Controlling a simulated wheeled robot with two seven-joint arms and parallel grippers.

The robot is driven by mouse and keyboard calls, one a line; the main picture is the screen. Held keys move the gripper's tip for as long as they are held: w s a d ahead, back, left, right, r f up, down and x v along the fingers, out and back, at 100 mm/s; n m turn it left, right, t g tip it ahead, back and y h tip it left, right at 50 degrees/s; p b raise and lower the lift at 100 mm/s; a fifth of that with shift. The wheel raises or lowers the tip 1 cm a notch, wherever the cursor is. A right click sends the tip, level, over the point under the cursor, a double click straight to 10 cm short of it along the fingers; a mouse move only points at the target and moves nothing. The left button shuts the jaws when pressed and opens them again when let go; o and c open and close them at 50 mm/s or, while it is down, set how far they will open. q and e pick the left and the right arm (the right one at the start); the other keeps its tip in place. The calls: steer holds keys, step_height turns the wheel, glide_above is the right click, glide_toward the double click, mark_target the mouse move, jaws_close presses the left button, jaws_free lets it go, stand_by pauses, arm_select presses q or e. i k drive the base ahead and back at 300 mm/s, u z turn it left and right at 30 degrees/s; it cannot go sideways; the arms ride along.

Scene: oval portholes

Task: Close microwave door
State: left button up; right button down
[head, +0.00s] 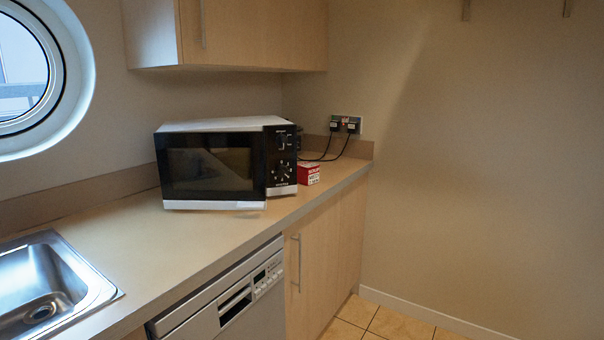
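The microwave (281,160) stands on the counter in the head view, left of the centre. It has a white top and a black front with dials on the right. Its door (212,168) has a dark window and a white strip along the bottom. The door's right edge seems to stand a little forward of the control panel, so the door looks slightly ajar; the gap itself is hard to see. Neither of my grippers shows in this view.
A small red box (308,174) sits right of the microwave, near plugged wall sockets (346,124). A steel sink (45,285) is at the lower left. A wall cupboard (235,35) hangs above. The counter (150,235) before the microwave is clear. A dishwasher (235,300) is below.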

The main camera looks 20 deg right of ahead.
mark_target(198, 170)
steer(key=u, duration=0.2)
steer(key=i, duration=0.9)
steer(key=u, duration=0.45)
